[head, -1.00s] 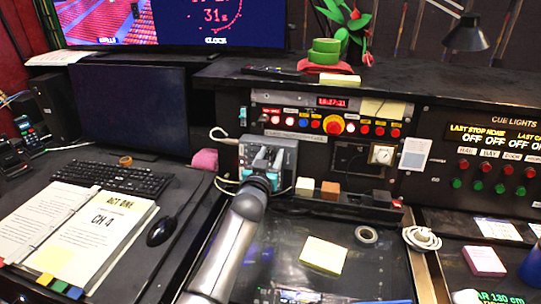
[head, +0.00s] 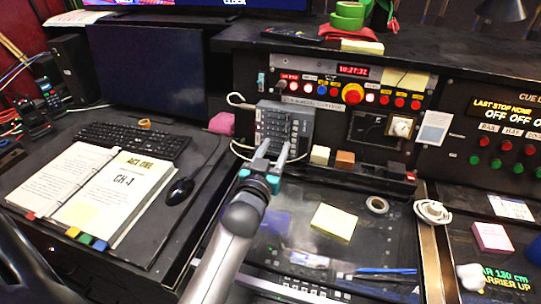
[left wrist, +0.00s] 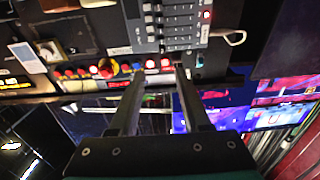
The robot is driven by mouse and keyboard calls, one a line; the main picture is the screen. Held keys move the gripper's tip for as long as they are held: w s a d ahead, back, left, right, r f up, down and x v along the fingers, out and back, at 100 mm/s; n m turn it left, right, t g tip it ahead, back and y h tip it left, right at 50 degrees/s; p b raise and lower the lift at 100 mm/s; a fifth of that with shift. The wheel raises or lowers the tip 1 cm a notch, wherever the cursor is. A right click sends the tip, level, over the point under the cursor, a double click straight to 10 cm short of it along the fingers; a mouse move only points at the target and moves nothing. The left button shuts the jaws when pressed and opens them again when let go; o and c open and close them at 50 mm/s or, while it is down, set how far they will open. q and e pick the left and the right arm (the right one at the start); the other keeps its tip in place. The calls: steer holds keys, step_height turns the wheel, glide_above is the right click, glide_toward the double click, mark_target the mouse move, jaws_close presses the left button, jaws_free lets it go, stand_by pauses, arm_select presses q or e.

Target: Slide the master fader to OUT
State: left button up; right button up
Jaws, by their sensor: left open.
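A grey fader box (head: 285,122) with rows of small controls stands against the front of the raised console. It also shows upside down at the top of the left wrist view (left wrist: 172,22), with slots and a red light. I cannot tell which fader is the master, and no OUT mark is readable. My left gripper (head: 273,150) is open, its two fingers pointing at the lower edge of the box. In the left wrist view the open fingers (left wrist: 160,72) have nothing between them. Whether a fingertip touches the box is unclear. My right gripper is not in view.
A button panel (head: 345,90) with a large red knob is behind the box. A cable (head: 238,100) loops beside it. Small white and brown blocks (head: 345,158) sit to its right. A yellow note pad (head: 333,222) and tape roll (head: 377,204) lie on the desk.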

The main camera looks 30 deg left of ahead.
arm_select(q)
steer(key=shift+v, duration=1.65)
